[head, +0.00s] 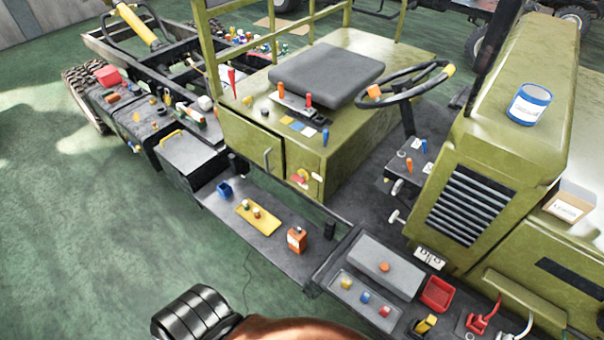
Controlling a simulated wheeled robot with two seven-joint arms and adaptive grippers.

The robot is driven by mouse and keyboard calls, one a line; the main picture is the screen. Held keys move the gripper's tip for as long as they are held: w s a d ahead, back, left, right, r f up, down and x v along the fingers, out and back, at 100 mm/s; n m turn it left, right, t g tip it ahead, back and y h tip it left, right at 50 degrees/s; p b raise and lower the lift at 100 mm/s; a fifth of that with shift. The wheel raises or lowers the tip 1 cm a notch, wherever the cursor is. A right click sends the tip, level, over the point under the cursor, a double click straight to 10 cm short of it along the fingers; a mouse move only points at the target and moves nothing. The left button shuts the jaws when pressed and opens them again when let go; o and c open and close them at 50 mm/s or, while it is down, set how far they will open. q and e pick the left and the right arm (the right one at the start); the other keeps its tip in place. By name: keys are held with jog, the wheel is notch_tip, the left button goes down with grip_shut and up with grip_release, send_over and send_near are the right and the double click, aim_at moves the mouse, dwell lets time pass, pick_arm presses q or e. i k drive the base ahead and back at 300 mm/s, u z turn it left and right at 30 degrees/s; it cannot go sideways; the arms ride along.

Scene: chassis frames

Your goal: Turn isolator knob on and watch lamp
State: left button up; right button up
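A red knob on a yellow plate (300,179), which looks like the isolator, sits low on the near side of the olive-green seat box (335,165). Its on or off position is too small to tell. A small pale round fitting (318,177) is just right of it; I cannot tell whether it is the lamp or whether it is lit. Neither of my grippers shows in the head view. A dark ribbed cylinder and a copper-coloured curved surface at the bottom edge show no fingers.
A grey step (275,245) below the knob holds a blue cup (224,190), a yellow tray (250,217) and an orange can (297,239). A steering wheel (405,82) and the hood (490,130) stand to the right. Green floor (90,240) is clear at left.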

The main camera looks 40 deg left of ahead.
aim_at(299, 179)
jog(key=u, duration=3.25)
jog(key=i, duration=2.6)
jog(key=z, duration=3.2)
